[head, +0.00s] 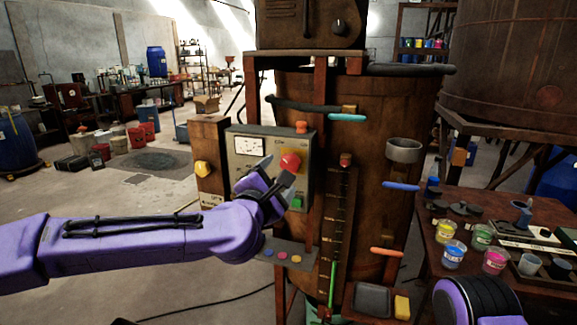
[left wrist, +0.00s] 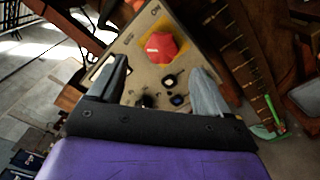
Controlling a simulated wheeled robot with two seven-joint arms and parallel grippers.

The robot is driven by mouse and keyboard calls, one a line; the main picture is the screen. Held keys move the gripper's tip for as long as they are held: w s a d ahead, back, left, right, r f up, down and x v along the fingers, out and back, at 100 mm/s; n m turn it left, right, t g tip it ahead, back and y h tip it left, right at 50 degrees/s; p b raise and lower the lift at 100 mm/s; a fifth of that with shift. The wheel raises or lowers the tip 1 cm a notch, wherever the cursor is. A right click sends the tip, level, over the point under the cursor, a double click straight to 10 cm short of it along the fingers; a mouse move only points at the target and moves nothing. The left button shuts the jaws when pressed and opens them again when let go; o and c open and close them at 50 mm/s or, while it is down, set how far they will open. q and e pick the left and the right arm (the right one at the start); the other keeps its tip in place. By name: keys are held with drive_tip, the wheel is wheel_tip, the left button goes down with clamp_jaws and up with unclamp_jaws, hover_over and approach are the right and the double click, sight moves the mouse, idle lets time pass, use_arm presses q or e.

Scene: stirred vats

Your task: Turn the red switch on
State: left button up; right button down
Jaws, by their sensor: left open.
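The red switch (head: 290,162) is a rounded red knob on the beige control panel (head: 247,172) at the front of the rusty vat. In the left wrist view the red knob (left wrist: 161,47) sits just beyond and between my open fingers, with "OFF" and "ON" lettering beside it. My left gripper (head: 272,182) is open and empty, in front of the panel just below the knob, and looks apart from it. Its fingers hide part of the panel in the head view. My right gripper is not in view; a purple part of my right arm shows at the bottom right.
A green button (head: 297,202) is low on the panel. A yellow knob (head: 202,168) is on the wooden box at left. A side table (head: 451,195) with paint cups stands at right. Colored pipe handles, such as the blue one (head: 401,186), stick out from the vat.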

sight(289, 164)
use_arm(q)
drive_tip(key=p+x, duration=0.2)
drive_tip(key=x, duration=0.5)
drive_tip(key=shift+d, duration=0.1)
drive_tip(key=shift+w+d+f, duration=0.15)
drive_tip(key=shift+w, duration=0.35)
drive_tip(key=c, duration=1)
